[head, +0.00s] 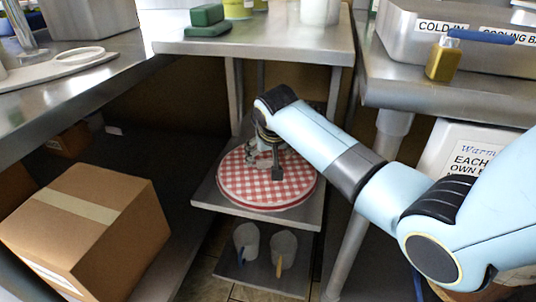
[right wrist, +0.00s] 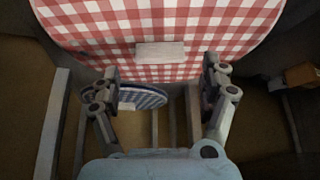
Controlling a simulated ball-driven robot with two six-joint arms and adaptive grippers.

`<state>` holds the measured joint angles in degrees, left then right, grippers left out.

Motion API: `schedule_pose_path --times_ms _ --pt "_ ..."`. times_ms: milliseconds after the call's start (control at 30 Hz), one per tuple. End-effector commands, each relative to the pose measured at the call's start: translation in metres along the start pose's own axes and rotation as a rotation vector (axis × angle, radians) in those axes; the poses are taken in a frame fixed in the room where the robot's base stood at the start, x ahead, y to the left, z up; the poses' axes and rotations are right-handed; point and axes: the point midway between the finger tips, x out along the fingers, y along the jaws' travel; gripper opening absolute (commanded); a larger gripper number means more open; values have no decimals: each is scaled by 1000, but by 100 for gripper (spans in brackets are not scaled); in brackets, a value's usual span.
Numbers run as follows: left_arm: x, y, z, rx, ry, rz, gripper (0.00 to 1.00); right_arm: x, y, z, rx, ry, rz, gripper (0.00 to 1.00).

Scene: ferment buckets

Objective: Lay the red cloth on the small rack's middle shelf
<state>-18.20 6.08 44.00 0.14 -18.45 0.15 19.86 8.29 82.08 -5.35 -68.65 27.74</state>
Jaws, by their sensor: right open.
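The red-and-white checked round cloth (head: 240,190) lies flat on the middle shelf (head: 306,218) of the small rack, covering most of it. It fills the top of the right wrist view (right wrist: 90,30), with a pale block-like tab (right wrist: 160,52) at its near edge. My right gripper (head: 264,158) is over the back part of the cloth in the head view. Its two fingers (right wrist: 160,72) are spread apart with nothing held between them, one on each side of the tab. Whether the fingertips touch the cloth cannot be told. My left gripper is not in view.
The rack's top (head: 270,42) overhangs the shelf and holds a green block (head: 207,15). Two cups (head: 247,240) (head: 284,248) stand on the lower shelf. A cardboard box (head: 90,235) is at left. A steel table leg (head: 352,235) is close at right.

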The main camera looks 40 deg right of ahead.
Motion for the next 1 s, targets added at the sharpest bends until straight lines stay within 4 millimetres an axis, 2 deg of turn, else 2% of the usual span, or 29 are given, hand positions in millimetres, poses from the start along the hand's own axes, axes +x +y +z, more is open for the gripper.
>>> schedule_pose_path --times_ms 33,100,267,867,967,1000 --pt "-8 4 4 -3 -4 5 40 -15 -1 -4 1 4 -3 79" --pt "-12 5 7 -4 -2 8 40 -27 -1 -3 1 3 -2 79" --pt "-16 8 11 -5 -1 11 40 -43 0 -2 1 2 -1 79" --pt "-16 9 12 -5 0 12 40 -45 0 1 -1 -1 0 79" --pt "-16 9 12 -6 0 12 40 -49 5 18 -26 -15 0 79" --pt "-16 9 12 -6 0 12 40 -53 9 32 -48 -28 -1 79"
